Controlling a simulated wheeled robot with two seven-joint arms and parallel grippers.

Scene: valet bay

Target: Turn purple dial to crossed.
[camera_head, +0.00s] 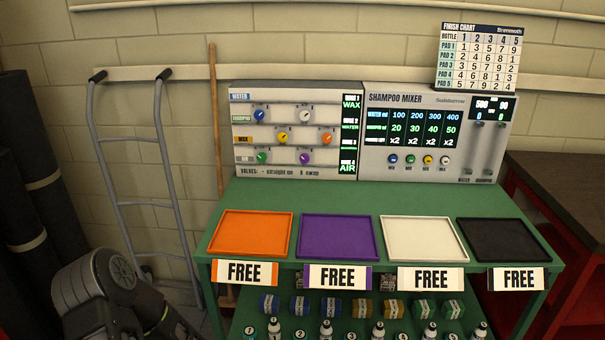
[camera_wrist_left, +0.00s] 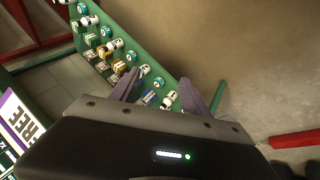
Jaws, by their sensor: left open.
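The purple dial (camera_head: 305,157) is a small round knob in the bottom row of the white valve panel (camera_head: 250,172), to the right of the green dial (camera_head: 262,157). Its pointer is too small to read surely. My left gripper (camera_wrist_left: 158,92) is open and empty in the left wrist view, with its two fingers apart over the lower shelf of bottles. Only part of my left arm shows at the lower left of the head view, away from the panel. My right gripper is out of view.
Blue, white, yellow and orange dials share the panel. The shampoo mixer (camera_head: 435,165) stands right of it. Orange (camera_head: 213,245), purple (camera_head: 305,253), white (camera_head: 388,252) and black (camera_head: 465,250) empty trays line the green bench (camera_head: 330,197). A hand truck (camera_head: 165,145) leans at left.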

